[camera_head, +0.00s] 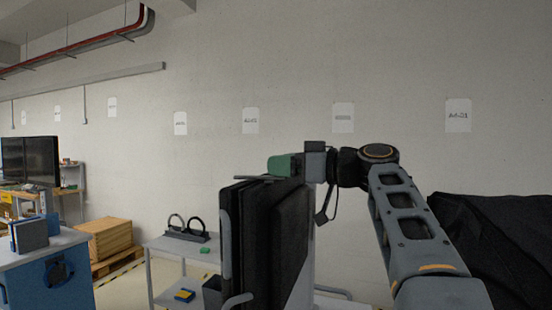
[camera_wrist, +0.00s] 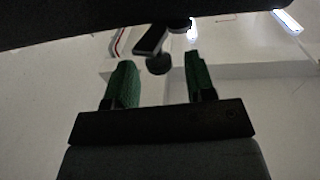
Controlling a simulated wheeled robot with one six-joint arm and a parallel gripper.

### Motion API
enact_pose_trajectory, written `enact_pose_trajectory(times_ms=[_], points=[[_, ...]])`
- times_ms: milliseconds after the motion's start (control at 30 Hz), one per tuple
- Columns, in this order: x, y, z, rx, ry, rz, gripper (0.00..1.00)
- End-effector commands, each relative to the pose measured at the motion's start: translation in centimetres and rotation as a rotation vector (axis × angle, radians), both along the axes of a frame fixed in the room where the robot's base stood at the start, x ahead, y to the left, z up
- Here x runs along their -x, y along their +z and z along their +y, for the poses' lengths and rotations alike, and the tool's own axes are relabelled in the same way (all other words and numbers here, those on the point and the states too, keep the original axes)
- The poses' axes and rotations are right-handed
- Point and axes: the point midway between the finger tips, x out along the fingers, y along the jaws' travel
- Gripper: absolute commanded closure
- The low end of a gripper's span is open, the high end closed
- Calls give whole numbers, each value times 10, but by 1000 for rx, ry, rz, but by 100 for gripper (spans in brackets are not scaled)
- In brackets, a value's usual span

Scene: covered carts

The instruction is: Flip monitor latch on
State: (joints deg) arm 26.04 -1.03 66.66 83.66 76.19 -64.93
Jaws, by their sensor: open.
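A black monitor (camera_head: 292,235) stands nearly edge-on to the head camera on a grey cart. My gripper (camera_head: 283,165), with green fingertips, is at the monitor's top edge in the head view. In the wrist view my gripper (camera_wrist: 160,76) is open, with its two green fingers apart. A dark lever with a rounded end (camera_wrist: 158,63), which looks like the latch, hangs from a dark edge and shows in the gap between the fingertips. I cannot tell whether a finger touches it. In the head view the latch is mostly hidden behind my gripper.
A white shelf cart (camera_head: 165,243) with a black ring stand (camera_head: 187,228) is behind the monitor at left. A blue cabinet (camera_head: 45,275) and wooden pallets (camera_head: 108,238) stand further left. A black-covered cart (camera_head: 500,235) is at right.

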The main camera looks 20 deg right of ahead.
Motion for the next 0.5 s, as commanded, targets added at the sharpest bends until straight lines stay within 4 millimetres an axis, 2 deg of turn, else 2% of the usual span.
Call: enact_pose_trajectory(times_ms=[200,500], points=[[-12,0,13,0,0,1,50],[-14,-1,16,0,-1,1,50]])
